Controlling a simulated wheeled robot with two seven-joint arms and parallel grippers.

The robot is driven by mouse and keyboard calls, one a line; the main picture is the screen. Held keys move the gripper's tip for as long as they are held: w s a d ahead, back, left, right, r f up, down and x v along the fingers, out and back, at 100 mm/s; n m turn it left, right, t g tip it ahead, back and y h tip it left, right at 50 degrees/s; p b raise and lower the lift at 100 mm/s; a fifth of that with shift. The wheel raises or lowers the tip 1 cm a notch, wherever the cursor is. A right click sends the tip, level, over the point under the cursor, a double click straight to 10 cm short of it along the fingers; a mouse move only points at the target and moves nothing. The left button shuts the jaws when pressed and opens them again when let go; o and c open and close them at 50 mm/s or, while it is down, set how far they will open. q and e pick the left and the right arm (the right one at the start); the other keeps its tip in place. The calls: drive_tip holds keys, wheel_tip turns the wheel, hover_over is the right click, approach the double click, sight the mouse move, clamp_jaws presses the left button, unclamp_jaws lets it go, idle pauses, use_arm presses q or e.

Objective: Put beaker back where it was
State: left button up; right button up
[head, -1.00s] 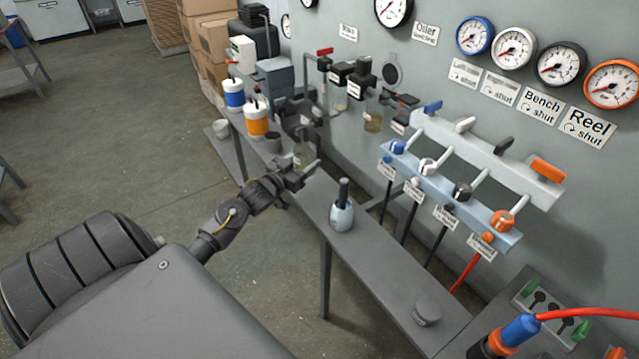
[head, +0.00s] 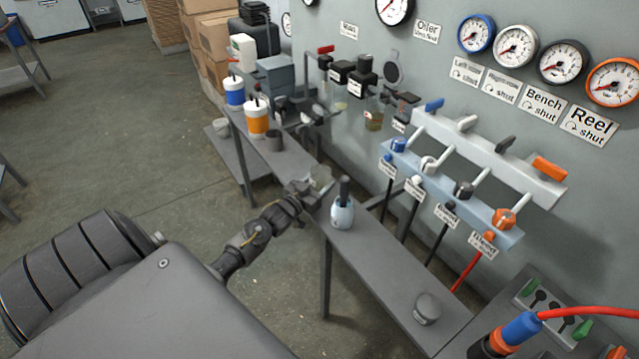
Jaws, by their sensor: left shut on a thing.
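My left gripper (head: 308,188) reaches in from the left over the narrow grey shelf (head: 375,275). It is shut on a clear glass beaker (head: 321,177), which shows faintly at its fingertips. The beaker is just left of and behind a pale blue bottle with a dark top (head: 342,211). I cannot tell whether the beaker's base touches the shelf. My right gripper is not in view.
A dark cup (head: 273,140), an orange-and-white canister (head: 256,122) and a blue-and-white one (head: 234,92) stand farther back on the shelf. A grey round weight (head: 427,308) sits near the front. A valve rack (head: 450,190) overhangs the right side.

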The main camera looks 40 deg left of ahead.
use_arm(q)
drive_tip(key=shift+f, duration=0.1)
drive_tip(key=o, duration=1)
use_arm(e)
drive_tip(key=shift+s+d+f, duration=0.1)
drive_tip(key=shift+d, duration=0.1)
use_arm(q)
drive_tip(key=shift+o, duration=0.2)
drive_tip(key=shift+r, duration=0.2)
drive_tip(key=s, duration=1.2)
drive_tip(key=shift+d, duration=0.15)
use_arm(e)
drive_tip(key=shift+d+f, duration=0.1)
use_arm(q)
drive_tip(key=shift+d+f, duration=0.1)
